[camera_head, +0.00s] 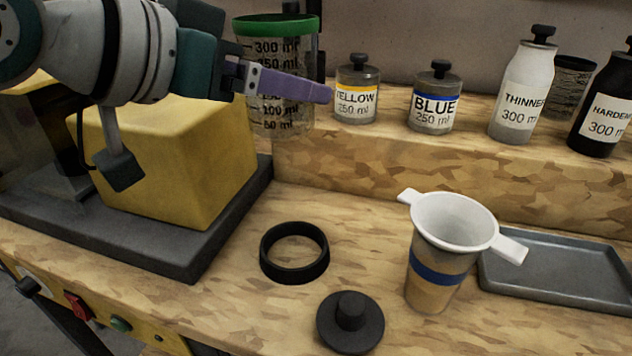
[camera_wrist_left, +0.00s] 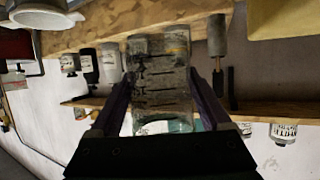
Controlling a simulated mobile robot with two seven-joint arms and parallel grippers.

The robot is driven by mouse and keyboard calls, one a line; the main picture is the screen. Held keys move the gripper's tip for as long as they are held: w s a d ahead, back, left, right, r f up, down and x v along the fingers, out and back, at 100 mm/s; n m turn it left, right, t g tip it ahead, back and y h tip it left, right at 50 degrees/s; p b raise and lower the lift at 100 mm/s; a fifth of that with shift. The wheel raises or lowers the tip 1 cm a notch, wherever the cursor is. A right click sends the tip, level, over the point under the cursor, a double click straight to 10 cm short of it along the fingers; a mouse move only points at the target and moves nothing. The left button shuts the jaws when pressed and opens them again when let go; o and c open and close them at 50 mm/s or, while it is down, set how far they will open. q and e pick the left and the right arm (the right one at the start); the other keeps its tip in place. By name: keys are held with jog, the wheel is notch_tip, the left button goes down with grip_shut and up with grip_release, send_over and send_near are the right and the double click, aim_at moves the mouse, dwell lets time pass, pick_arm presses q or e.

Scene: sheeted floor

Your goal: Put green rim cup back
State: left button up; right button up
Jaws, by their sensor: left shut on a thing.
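The green rim cup (camera_head: 262,50) is a clear measuring cup with black ml marks and a green rim. It is upright at the left end of the raised wooden shelf; I cannot tell whether its base touches the wood. My left gripper (camera_head: 290,86) comes from the left, with a purple finger across the cup's side. In the left wrist view the cup (camera_wrist_left: 160,75) sits between the two fingers (camera_wrist_left: 162,100), which are shut on it. My right gripper is not in view.
Bottles labelled yellow (camera_head: 357,102), blue (camera_head: 434,110), thinner (camera_head: 521,100) and hardener (camera_head: 601,118) line the shelf (camera_head: 330,165). Below stand a yellow block-shaped machine (camera_head: 190,170), a black ring (camera_head: 294,276), a black lid (camera_head: 350,325), a blue-banded cup (camera_head: 430,285) with a white strainer (camera_head: 455,215), and a grey tray (camera_head: 560,290).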

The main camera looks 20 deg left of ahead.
pick_arm(q)
jog(key=f+b, duration=0.1)
jog(key=f, duration=0.4)
jog(key=f+b, duration=0.1)
jog(key=f, duration=0.4)
jog(key=f+b, duration=0.1)
jog(key=f, duration=0.4)
jog(key=shift+d, duration=0.3)
jog(key=shift+f+b, duration=0.9)
jog(key=shift+f, duration=1.15)
jog(key=shift+f, duration=0.2)
jog(key=o, duration=1.3)
jog(key=shift+o, duration=0.2)
jog(key=shift+r, duration=0.1)
